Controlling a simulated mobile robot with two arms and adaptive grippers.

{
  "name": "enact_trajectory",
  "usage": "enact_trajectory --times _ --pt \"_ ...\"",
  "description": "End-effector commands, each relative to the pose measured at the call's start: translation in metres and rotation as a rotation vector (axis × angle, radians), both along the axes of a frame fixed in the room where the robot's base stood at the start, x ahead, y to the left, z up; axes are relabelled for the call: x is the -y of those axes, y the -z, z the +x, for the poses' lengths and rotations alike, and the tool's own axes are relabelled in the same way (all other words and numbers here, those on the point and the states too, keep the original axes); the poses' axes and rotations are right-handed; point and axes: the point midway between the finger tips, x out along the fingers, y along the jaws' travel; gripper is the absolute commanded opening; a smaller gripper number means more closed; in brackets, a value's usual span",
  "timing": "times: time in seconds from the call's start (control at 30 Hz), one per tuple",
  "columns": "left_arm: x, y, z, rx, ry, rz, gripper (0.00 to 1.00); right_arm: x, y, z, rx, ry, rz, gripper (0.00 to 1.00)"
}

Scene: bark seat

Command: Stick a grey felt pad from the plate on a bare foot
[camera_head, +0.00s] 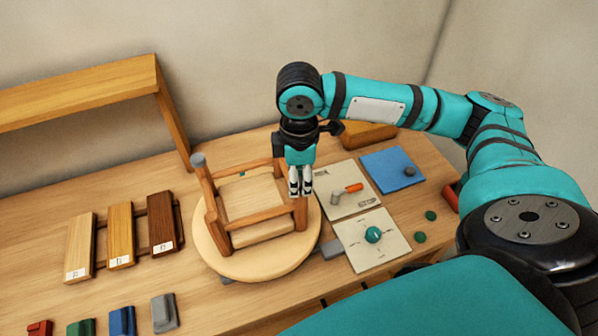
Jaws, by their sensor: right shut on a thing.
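A wooden stool (265,228) lies upside down on a round wooden board (210,255), its legs pointing up. The back left foot (198,160) has a grey cap like a felt pad. The blue plate (380,160) lies right of the stool with one dark grey pad (409,171) on it. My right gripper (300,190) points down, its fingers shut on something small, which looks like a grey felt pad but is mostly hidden. The fingertips are at the top of the right front leg (300,214); I cannot tell whether they touch it. My left gripper is out of view.
Wood samples (121,235) and coloured blocks (122,321) are left. A wooden shelf (100,88) stands behind.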

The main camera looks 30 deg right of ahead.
Motion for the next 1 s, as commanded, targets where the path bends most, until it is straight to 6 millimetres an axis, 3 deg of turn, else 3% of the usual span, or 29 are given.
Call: enact_trajectory --times 0.73,0.77,0.8,0.93,1.0 --pt "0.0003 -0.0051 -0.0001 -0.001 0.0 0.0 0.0 0.0001 0.0052 -0.0003 -0.001 0.0 0.0 0.21" --pt "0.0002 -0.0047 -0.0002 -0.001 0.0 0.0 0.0 0.0 0.0055 -0.0001 0.0 0.0 -0.001 0.33" --pt "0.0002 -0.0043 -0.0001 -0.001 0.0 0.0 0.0 0.0001 0.0056 0.0 0.0 0.0 -0.001 0.39" --pt "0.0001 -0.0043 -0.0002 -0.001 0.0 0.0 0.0 0.0001 0.0056 0.0 0.0 0.0 -0.001 0.56" --pt "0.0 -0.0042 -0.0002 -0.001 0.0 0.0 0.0 0.0001 0.0056 0.0 0.0 0.0 -0.001 0.58"
